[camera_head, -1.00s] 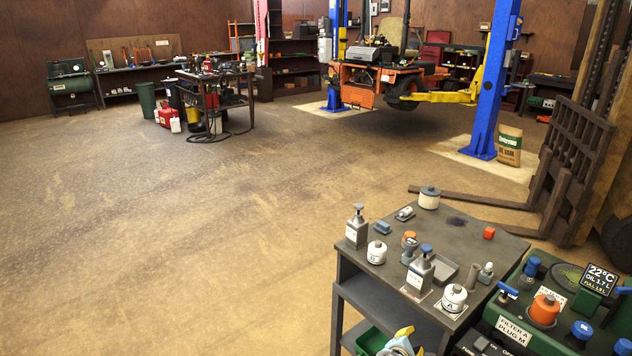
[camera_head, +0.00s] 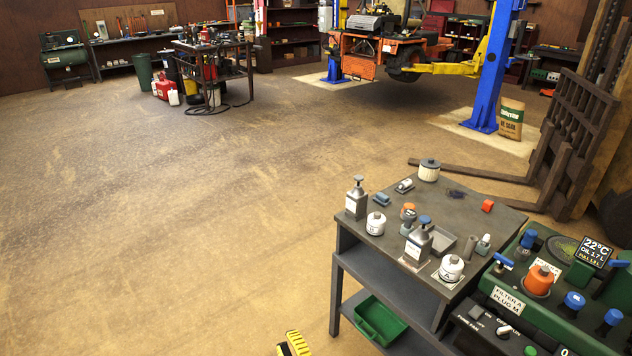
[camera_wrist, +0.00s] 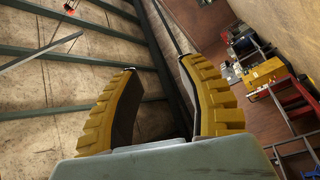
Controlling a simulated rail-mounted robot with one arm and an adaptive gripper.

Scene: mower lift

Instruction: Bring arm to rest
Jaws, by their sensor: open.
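My gripper (camera_wrist: 158,100) fills the lower part of the wrist view. Its two yellow ribbed fingers with dark inner pads stand apart, with nothing between them. Behind them the wrist view shows the ceiling beams and a brown wall, so the gripper points upward. In the head view only a yellow ribbed piece of my gripper (camera_head: 294,344) shows at the bottom edge, left of the grey cart (camera_head: 385,262). The rest of my arm is out of the head view.
The cart holds pump bottles, white canisters and small parts, with a green tray (camera_head: 380,320) on its lower shelf. A green machine (camera_head: 545,285) stands right of it, forklift forks (camera_head: 470,172) behind. A blue lift (camera_head: 490,75) holds an orange mower (camera_head: 365,50). Open floor (camera_head: 180,220) lies left.

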